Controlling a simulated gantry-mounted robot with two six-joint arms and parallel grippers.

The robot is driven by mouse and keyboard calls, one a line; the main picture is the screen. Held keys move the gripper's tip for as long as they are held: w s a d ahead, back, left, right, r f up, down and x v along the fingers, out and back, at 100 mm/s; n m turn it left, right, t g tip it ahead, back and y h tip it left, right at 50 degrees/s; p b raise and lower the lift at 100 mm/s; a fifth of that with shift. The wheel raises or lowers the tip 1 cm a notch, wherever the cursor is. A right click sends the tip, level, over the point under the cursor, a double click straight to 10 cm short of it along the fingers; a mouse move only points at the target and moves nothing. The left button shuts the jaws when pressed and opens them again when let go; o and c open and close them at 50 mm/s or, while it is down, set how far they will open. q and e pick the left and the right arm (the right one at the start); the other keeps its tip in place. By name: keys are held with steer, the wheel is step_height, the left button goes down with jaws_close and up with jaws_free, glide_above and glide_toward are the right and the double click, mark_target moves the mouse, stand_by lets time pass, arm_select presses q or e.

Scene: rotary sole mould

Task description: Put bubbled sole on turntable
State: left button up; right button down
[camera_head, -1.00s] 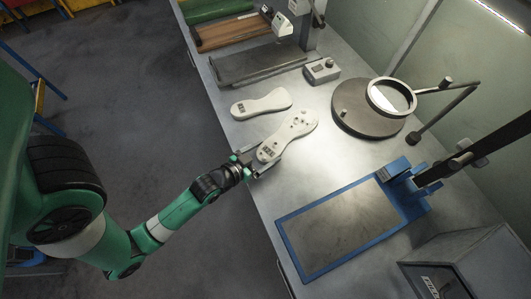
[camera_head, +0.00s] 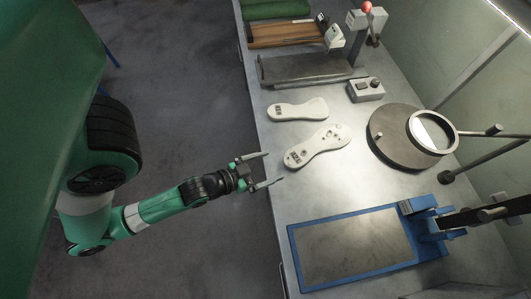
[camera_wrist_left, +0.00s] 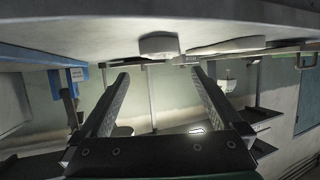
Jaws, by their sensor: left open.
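The bubbled sole (camera_head: 318,146), white with several dark pits, lies flat on the grey bench. A smoother white sole (camera_head: 298,110) lies just behind it. The turntable (camera_head: 395,136) is a dark round disc on the bench to the right of the soles, with a ring magnifier (camera_head: 433,132) over part of it. My left gripper (camera_head: 275,168) is open and empty at the bench's left edge, short of the bubbled sole. In the left wrist view its two fingers (camera_wrist_left: 160,85) are spread with nothing between them. My right gripper does not show.
A blue-framed plate (camera_head: 292,252) stands at the front of the bench. A small control box (camera_head: 366,89) and a dark tray (camera_head: 305,69) are at the back. A lamp arm (camera_head: 485,152) reaches over the right side. Bare bench lies between the soles and the blue frame.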

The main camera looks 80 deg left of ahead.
arm_select(q)
steer(key=shift+v, duration=1.1)
steer(key=shift+w, duration=0.1)
steer(key=w+d+r+m+t+h, duration=0.1)
steer(key=w+r+t, duration=0.3)
steer(key=w+r, duration=0.85)
steer(key=w+d+r+m+t, duration=0.1)
steer(key=w+r+t, duration=0.3)
steer(key=w+r, duration=0.8)
steer(key=s+d+r+m+t+h, duration=0.1)
steer(key=s+d+r+t+h, duration=0.1)
steer(key=r, duration=0.9)
steer(key=s+d+r+m+t+h, duration=0.1)
steer(key=d+r, duration=0.3)
steer(key=r, duration=0.8)
steer(key=s+d+r+m+t+h, duration=0.1)
steer(key=s+d+r+t+h, duration=0.2)
steer(key=r, duration=0.8)
steer(key=shift+d+r+m+t+h, duration=0.2)
steer(key=shift+d+m+t+h, duration=0.1)
steer(key=shift+m+t+h, duration=0.15)
